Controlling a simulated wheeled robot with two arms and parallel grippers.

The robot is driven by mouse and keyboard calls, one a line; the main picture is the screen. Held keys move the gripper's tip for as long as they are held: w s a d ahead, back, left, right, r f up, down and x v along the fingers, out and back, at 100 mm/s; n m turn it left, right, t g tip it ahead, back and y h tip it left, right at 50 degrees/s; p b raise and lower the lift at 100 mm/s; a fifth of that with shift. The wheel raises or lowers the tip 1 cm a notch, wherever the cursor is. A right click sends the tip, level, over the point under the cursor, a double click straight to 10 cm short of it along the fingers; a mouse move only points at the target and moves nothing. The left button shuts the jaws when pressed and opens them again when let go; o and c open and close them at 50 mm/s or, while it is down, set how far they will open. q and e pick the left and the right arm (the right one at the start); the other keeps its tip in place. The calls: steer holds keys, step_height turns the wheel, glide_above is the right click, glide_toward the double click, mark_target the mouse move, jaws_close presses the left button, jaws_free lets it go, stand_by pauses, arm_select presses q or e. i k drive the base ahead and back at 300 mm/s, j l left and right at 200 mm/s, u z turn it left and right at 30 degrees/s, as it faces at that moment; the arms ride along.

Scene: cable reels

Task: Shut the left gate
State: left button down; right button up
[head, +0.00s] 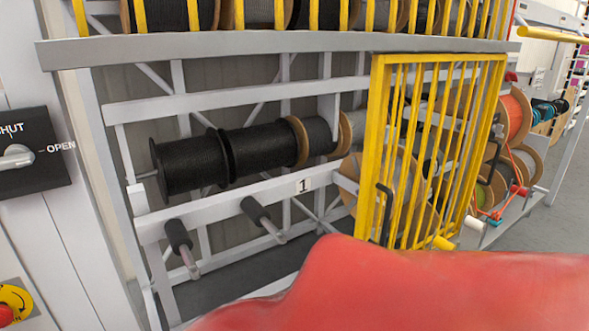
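A yellow barred gate (385,150) stands at the right of rack bay 1, in the middle right of the head view. A dark bent handle (385,212) is on its near lower side. The bay to its left, marked by a "1" plate (303,186), is uncovered. At the far left is a black panel (35,178) lettered "SHUT" and "OPEN". Its grey knob (17,156) lies level, in line with the "OPEN" mark. Neither gripper shows in the view.
Black cable reels (190,165) lie on the rack behind a white rail (235,203). Two dark-ended pegs (178,236) stick out below. A yellow-and-red button (8,305) is at lower left. A large red surface fills the bottom right and hides the floor.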

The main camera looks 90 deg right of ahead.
mark_target(378, 61)
steer(key=z, duration=0.4)
steer(key=k+l+z, duration=0.1)
steer(key=z, duration=0.3)
steer(key=l+z, duration=0.15)
steer(key=z, duration=0.25)
steer(key=i+l+z, duration=0.1)
steer(key=z, duration=1)
